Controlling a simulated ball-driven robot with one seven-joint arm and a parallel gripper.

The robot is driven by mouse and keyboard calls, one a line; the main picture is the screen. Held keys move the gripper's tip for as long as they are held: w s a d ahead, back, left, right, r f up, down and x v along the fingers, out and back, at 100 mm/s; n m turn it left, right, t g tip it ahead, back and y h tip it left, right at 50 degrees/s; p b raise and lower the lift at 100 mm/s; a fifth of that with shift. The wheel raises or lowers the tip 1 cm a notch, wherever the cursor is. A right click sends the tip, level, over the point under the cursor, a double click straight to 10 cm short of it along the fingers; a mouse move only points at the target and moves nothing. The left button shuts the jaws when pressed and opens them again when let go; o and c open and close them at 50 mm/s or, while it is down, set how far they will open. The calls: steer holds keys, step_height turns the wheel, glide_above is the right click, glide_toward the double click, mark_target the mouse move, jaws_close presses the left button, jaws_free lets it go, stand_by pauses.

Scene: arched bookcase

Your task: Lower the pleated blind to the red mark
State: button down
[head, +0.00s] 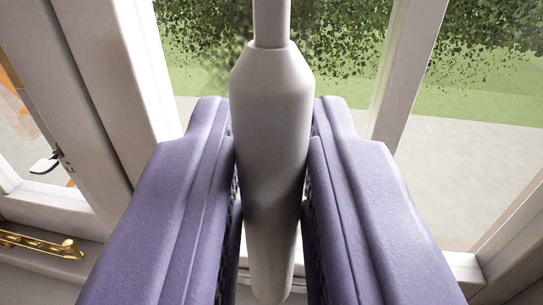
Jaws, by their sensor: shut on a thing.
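My gripper (272,130) fills the middle of the head view with its two purple fingers. It is shut on a grey handle (270,80), with one finger on each side. The handle is a smooth tapered grip on a thinner grey rod (271,22) that runs up out of the top of the picture. The handle hangs about upright, and its rounded lower end shows below between the fingers. The pleats of the blind and the red mark do not show in this view.
Behind the handle is a window with pale frame posts (408,65) and green foliage outside. A brass window stay (42,244) lies on the sill at the lower left.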

steer(key=c, duration=1.2)
jaws_free()
steer(key=shift+o, duration=0.2)
steer(key=s+p, duration=0.1)
steer(key=s, duration=0.6)
steer(key=shift+s+a+p, duration=0.15)
steer(key=shift+s+p, duration=0.25)
